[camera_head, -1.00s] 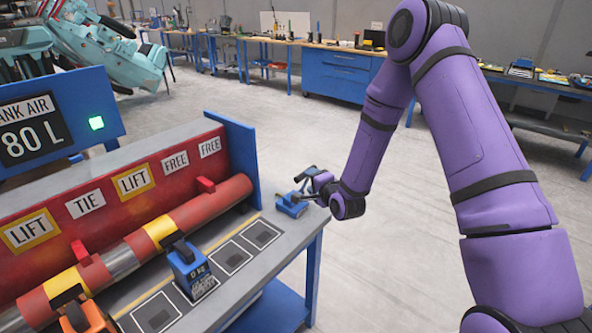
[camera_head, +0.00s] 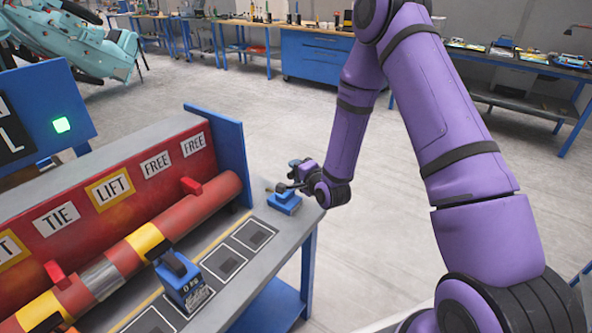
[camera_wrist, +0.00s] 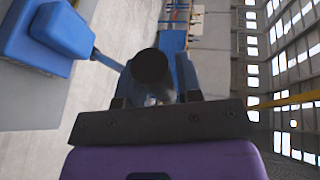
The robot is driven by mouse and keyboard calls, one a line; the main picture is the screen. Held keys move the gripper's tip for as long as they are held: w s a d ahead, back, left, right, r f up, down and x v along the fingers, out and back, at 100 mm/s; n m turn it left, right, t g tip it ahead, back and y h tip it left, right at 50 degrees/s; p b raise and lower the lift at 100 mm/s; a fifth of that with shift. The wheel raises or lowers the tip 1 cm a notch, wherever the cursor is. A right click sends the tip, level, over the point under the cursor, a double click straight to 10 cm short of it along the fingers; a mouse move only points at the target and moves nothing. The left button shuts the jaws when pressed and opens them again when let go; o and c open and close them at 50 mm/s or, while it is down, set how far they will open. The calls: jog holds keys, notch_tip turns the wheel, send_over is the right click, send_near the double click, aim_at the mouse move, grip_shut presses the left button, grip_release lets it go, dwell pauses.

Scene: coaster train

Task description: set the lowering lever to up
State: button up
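The lowering lever appears to be the small blue unit (camera_head: 285,203) at the right end of the grey bench. My gripper (camera_head: 297,177) is at its handle, just above and to the right of the base. In the wrist view the blue base (camera_wrist: 62,38) is at the upper left, and a blue-grey rod (camera_wrist: 106,60) runs from it towards a dark round knob (camera_wrist: 151,66). The knob shows between my gripper's two fingers (camera_wrist: 155,88). Whether the fingers press on it is not clear. The lever's exact setting is too small to read.
The bench (camera_head: 262,268) carries a red and yellow cylinder (camera_head: 200,208), a blue weight block (camera_head: 184,280) and outlined squares. A blue end plate (camera_head: 228,165) stands left of the lever. Open floor lies beyond.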

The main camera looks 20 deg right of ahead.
grip_shut()
jog(key=shift+r, duration=0.1)
jog(key=w+a+n+g+h, duration=0.2)
jog(key=w+a+g+h, duration=0.1)
jog(key=w+a+g, duration=0.3)
jog(key=shift+w, duration=1.15)
jog(key=shift+o, duration=2.1)
grip_release()
